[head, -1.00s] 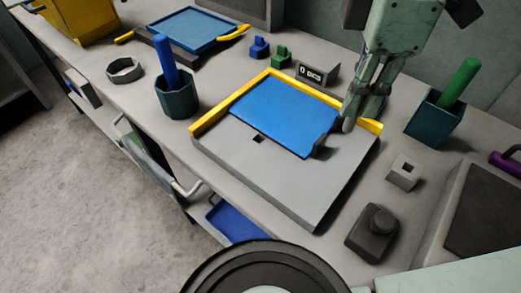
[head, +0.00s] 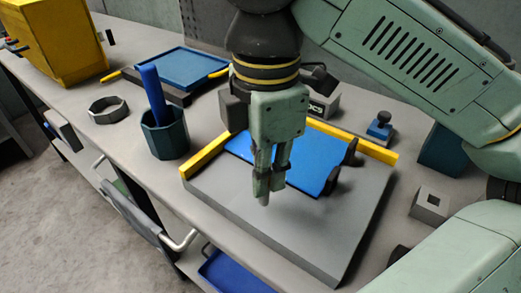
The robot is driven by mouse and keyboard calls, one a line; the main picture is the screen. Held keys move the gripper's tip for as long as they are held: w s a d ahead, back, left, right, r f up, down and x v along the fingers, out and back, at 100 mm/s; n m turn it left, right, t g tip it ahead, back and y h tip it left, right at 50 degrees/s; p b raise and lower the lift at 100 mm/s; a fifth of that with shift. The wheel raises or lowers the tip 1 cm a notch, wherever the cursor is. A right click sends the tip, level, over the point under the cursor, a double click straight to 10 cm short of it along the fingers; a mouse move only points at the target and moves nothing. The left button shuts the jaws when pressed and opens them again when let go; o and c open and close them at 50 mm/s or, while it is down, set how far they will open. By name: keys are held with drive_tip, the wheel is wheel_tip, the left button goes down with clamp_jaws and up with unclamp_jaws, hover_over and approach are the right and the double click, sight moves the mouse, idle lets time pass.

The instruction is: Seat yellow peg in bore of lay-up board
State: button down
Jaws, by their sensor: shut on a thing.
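The lay-up board (head: 315,235) is a thick grey slab on the bench with a blue sheet (head: 318,172) on top and yellow strips (head: 210,156) along its left and back edges. My gripper (head: 266,190) points down over the left front part of the board, at the blue sheet's front edge. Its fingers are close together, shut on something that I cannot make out. I see no yellow peg; the fingers may hide it. The board's bore is not visible, with the gripper in front of that area. I cannot tell whether the fingertips touch the board.
Two black clamps (head: 331,182) stand at the sheet's right side. A grey block with a square hole (head: 431,206) and a dark cup (head: 447,150) stand right. My arm covers the back right.

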drive_tip(key=shift+w+a+f+p, duration=0.1)
drive_tip(key=shift+w+f, duration=0.65)
drive_tip(key=shift+w, duration=0.35)
drive_tip(key=shift+w+a+f+p, duration=0.1)
drive_tip(key=shift+w+f, duration=0.6)
drive_tip(key=shift+w, duration=0.35)
drive_tip(key=shift+w+a+f+p, duration=0.1)
drive_tip(key=shift+w+f, duration=0.65)
drive_tip(key=shift+w, duration=0.35)
drive_tip(key=shift+s+r, duration=0.1)
drive_tip(key=shift+s, duration=0.1)
drive_tip(key=shift+f, duration=0.4)
drive_tip(key=shift+f, duration=0.15)
drive_tip(key=c, duration=1.7)
unclamp_jaws()
drive_tip(key=shift+f, duration=0.2)
drive_tip(key=shift+o, duration=0.2)
drive_tip(key=shift+r, duration=0.25)
wheel_tip(320, 180, up, 13)
drive_tip(key=p, duration=0.1)
drive_tip(key=shift+w, duration=0.1)
